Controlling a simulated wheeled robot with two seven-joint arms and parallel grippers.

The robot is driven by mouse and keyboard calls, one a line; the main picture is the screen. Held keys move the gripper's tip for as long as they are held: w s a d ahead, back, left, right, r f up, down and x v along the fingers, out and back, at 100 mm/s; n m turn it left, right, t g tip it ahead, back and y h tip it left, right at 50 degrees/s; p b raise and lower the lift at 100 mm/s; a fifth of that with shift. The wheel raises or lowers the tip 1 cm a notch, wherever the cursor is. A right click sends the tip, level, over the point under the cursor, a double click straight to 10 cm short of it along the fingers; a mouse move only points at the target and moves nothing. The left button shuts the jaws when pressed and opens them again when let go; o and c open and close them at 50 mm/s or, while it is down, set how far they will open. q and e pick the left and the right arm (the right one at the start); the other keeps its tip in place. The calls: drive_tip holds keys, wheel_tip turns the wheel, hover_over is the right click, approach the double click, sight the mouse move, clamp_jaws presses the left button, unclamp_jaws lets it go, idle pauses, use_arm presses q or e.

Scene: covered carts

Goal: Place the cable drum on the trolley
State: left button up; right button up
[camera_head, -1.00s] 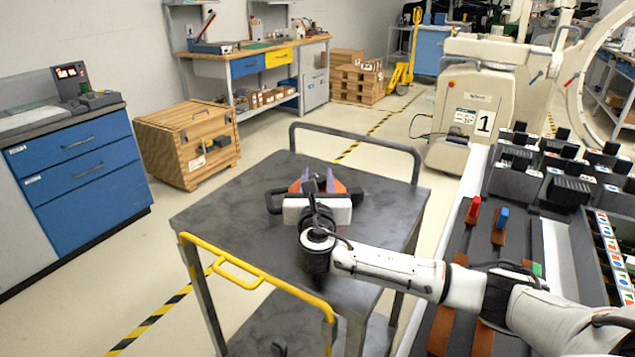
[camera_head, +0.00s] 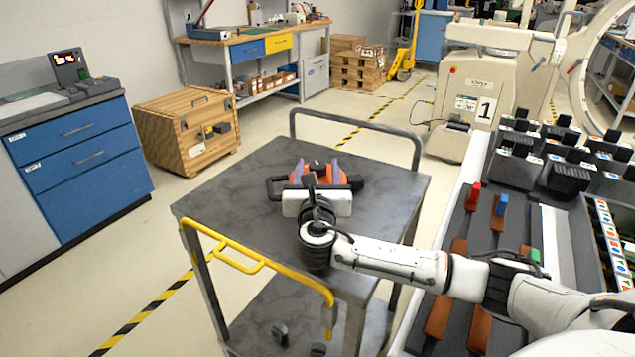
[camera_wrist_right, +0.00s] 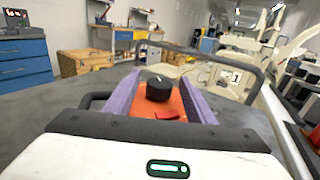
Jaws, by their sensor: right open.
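The trolley (camera_head: 235,205) is a grey cart with a dark flat top, a black rail at its far end and a yellow handle at its near end. What looks like the cable drum, an orange body with a black knob and black frame (camera_head: 270,187), sits on the trolley top. It shows closer in the right wrist view as the orange drum (camera_wrist_right: 178,103). My right gripper (camera_head: 316,172) is open, its purple fingers on either side of the orange part. I cannot tell whether they touch it. The white gripper body hides the drum's near side. My left gripper is not in view.
A long bench with black bins and red and blue pieces (camera_head: 473,196) stands right of the trolley, under my right arm. A wooden crate (camera_head: 187,132) and a blue cabinet (camera_head: 80,165) stand left. A white machine marked 1 (camera_head: 470,95) is behind. The trolley top's left part is clear.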

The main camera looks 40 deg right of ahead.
drive_tip(key=v, duration=1)
drive_tip(key=shift+s+a+p, duration=0.15)
drive_tip(key=shift+p, duration=0.15)
